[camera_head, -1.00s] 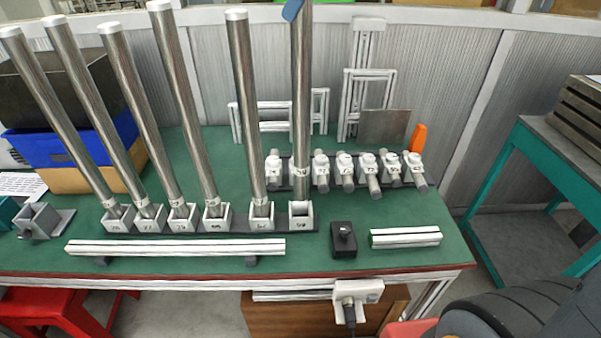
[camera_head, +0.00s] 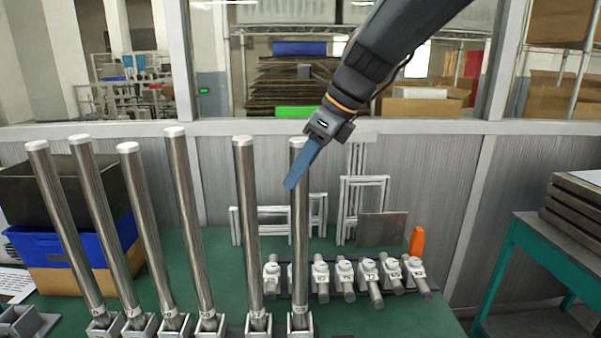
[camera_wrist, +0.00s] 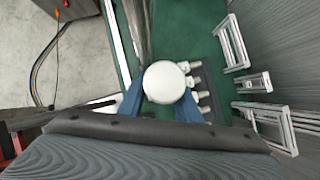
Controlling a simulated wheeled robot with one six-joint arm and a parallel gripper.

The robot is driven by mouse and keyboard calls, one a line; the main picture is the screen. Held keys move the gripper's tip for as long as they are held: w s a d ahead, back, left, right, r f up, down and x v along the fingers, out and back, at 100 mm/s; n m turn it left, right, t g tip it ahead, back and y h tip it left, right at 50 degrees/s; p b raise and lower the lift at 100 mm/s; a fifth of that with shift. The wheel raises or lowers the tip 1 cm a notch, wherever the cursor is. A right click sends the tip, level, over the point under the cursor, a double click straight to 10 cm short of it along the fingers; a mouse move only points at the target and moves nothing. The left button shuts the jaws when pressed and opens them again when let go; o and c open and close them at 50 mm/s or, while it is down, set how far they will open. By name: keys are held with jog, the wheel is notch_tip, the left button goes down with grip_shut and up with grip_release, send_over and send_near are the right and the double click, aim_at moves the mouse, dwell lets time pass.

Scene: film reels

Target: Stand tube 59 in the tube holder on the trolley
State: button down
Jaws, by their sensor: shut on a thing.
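The tube at the right end of a row of tall steel tubes, which I take to be tube 59 (camera_head: 300,230), stands upright with a white cap level with its neighbours. Its foot is in the end socket of the tube holder (camera_head: 300,333) on the green table. My gripper (camera_head: 293,180) comes down from the upper right and is shut on this tube just below its cap. In the wrist view the white cap (camera_wrist: 166,82) lies between the blue fingers. The socket bottom is cut off, so I cannot tell how deep the tube sits.
Several other capped tubes (camera_head: 250,220) lean left in the picture, the closest just left of mine. Behind is a row of white-and-grey fittings (camera_head: 345,275). A blue crate (camera_head: 60,250) stands left, white frames (camera_head: 362,205) behind, a teal table (camera_head: 530,270) right.

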jog(key=shift+f+p, duration=0.35)
jog(key=shift+f, duration=0.3)
jog(key=c, duration=1.3)
grip_release()
jog(key=shift+f, duration=0.1)
jog(key=shift+f+b, duration=0.15)
jog(key=shift+b, duration=0.75)
jog(key=b+v, duration=0.1)
jog(key=v, duration=0.7)
jog(key=shift+s+d+f+b, duration=0.2)
jog(key=shift+d+b, duration=0.05)
jog(key=shift+b, duration=0.15)
